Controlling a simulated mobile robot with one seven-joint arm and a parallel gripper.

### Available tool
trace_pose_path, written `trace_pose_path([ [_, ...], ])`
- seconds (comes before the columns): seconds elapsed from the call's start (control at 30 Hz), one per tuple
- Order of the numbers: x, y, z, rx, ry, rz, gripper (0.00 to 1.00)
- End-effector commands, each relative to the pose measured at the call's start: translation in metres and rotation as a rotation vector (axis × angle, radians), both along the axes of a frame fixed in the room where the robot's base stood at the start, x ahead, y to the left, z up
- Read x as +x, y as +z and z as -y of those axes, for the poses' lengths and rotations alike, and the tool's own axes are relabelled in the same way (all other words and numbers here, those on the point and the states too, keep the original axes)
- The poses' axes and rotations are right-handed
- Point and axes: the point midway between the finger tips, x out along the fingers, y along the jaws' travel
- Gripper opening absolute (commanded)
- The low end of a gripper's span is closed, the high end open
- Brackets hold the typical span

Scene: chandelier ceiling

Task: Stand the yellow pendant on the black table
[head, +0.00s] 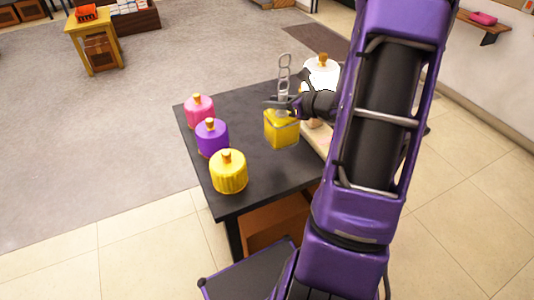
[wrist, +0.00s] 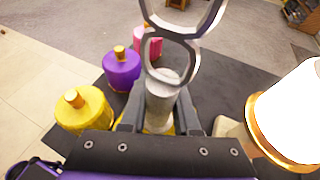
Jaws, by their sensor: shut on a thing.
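The yellow pendant (head: 282,128) has a boxy yellow body, a grey metal stem and chain links on top. It hangs or stands upright over the middle of the black table (head: 265,180); I cannot tell whether its base touches the top. My gripper (head: 279,104) reaches in from the right and is shut on the stem, just above the yellow body. In the wrist view my gripper (wrist: 160,108) has a finger on each side of the grey stem, with the chain links rising above. The yellow body is mostly hidden there.
Pink (head: 199,110), purple (head: 211,137) and yellow (head: 228,172) cork-topped jars line the table's left side. A white gold-rimmed one (wrist: 290,115) is right of my gripper, by a beige board (head: 317,143). Bare black tabletop lies between the jars and the pendant.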

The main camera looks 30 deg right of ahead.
Motion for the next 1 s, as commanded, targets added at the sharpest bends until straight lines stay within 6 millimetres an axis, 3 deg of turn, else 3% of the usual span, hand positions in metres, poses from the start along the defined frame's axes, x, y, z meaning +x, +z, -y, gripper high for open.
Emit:
trace_pose_path([
  [0.13, 0.000, -0.005, 0.000, 0.002, -0.001, 0.000, 0.00],
  [0.4, 0.000, -0.052, 0.000, 0.003, -0.002, -0.001, 0.00],
  [0.63, 0.000, -0.070, 0.000, 0.000, 0.000, 0.001, 0.00],
  [0.8, 0.000, -0.094, 0.000, 0.003, -0.001, 0.000, 0.00],
  [1.0, 0.000, -0.099, 0.000, -0.001, 0.000, 0.003, 0.00],
])
